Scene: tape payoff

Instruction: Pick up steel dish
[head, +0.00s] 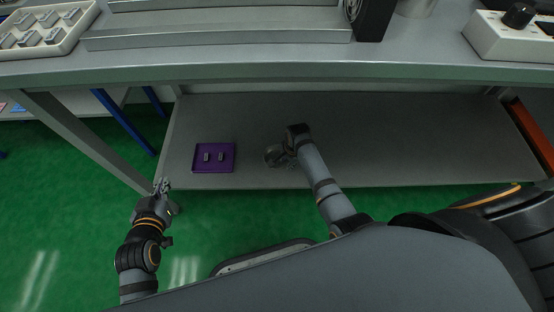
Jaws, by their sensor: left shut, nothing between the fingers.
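The steel dish (273,155) appears as a small round grey shape on the lower shelf, partly hidden by my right gripper and wrist. My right gripper (286,158) is at the dish's right side; its fingers are too small and covered to tell whether they are open, shut or touching the dish. My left gripper (161,185) is shut and empty, near the shelf's front left corner, well left of the dish.
The lower shelf (400,140) is mostly bare. A purple tray (228,168) with two small grey pieces lies left of the dish. The worktop (250,72) overhangs the shelf at the back. A table leg (85,140) stands at left; an orange-red part (531,136) is at right.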

